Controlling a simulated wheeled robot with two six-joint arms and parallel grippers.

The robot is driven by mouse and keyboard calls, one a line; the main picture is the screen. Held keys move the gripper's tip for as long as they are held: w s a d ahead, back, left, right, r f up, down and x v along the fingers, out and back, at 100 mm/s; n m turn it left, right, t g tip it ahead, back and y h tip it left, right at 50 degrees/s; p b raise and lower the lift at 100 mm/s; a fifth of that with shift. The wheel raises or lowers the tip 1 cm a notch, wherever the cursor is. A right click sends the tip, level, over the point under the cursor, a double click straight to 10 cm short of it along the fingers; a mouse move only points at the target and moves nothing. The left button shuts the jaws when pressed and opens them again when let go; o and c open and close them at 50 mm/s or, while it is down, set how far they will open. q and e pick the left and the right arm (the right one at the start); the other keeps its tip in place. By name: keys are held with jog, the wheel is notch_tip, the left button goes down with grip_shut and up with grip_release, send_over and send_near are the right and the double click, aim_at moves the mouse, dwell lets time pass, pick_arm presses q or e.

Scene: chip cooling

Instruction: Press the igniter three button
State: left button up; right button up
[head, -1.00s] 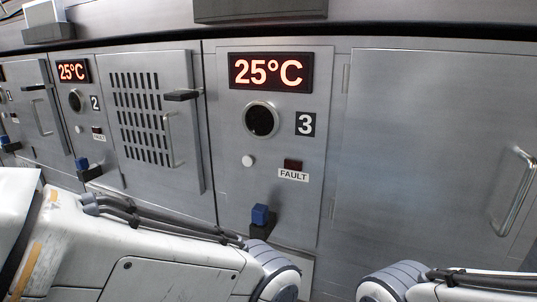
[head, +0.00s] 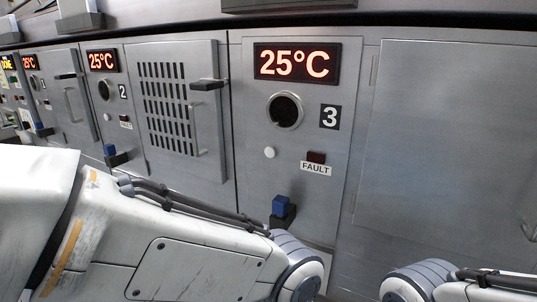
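The grey panel marked 3 (head: 330,117) stands in the middle of the head view. It carries a lit red display (head: 297,64) reading 25°C, a round dark port (head: 284,110), a small round white button (head: 270,152), a dark red fault lamp (head: 316,157) and a blue block-shaped control (head: 281,206) on a black mount. I see no label naming the igniter. The white button stands clear and nothing touches it. My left arm crosses the lower left, and part of my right arm shows at lower right. Neither gripper is in view.
Panel 2 (head: 104,95) stands further left, with a matching blue control (head: 111,150). Between the panels is a slotted door (head: 168,105) with a protruding latch (head: 207,85). A large plain door (head: 450,130) is to the right. A yellow-lit display (head: 7,62) shows at far left.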

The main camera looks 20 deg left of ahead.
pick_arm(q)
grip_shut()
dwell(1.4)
